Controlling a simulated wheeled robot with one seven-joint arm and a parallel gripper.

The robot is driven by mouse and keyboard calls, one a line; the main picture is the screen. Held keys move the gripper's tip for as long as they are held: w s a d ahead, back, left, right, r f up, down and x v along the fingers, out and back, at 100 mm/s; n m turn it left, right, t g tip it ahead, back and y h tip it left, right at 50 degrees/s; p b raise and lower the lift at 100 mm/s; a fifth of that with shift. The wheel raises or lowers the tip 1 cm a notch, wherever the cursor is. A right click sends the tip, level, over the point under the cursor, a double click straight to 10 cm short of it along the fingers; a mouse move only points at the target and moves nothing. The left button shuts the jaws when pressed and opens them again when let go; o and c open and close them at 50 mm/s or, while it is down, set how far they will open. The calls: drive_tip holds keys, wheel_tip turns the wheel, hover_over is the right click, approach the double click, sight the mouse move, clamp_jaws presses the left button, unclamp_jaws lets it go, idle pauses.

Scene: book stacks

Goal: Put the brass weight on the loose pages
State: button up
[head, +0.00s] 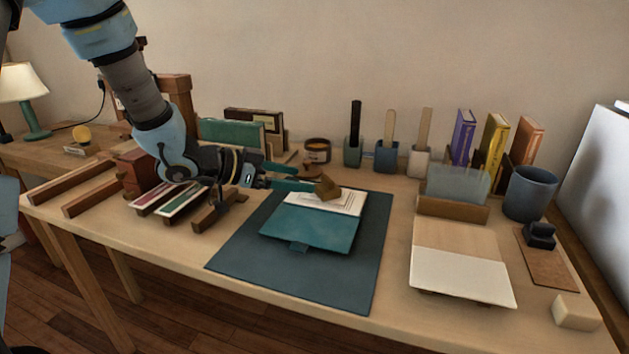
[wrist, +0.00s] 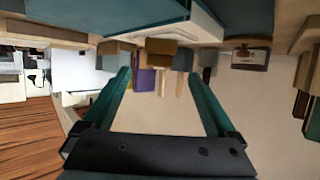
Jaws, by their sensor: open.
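The brass weight (head: 328,190) is a small brown-gold block at the back of the white loose pages (head: 347,204), and looks tilted in the head view. It appears to rest on the pages, though its underside is hard to see. The pages lie on a teal folder (head: 308,229) on a dark mat (head: 345,285). My gripper (head: 303,178) is open, its teal fingers level, just left of the weight. In the wrist view, which is upside down, the weight (wrist: 161,47) shows beyond and between the spread fingers (wrist: 162,80), with the pages (wrist: 198,22) beside it.
Wooden racks with flat books (head: 172,200) lie left of the mat. Pots with upright sticks (head: 386,155), a round jar (head: 317,150) and standing books (head: 492,140) line the back. A cream board (head: 462,277), a blue cup (head: 530,193) and a black stamp (head: 540,236) are at right.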

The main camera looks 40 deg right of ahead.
drive_tip(key=shift+v, duration=1.65)
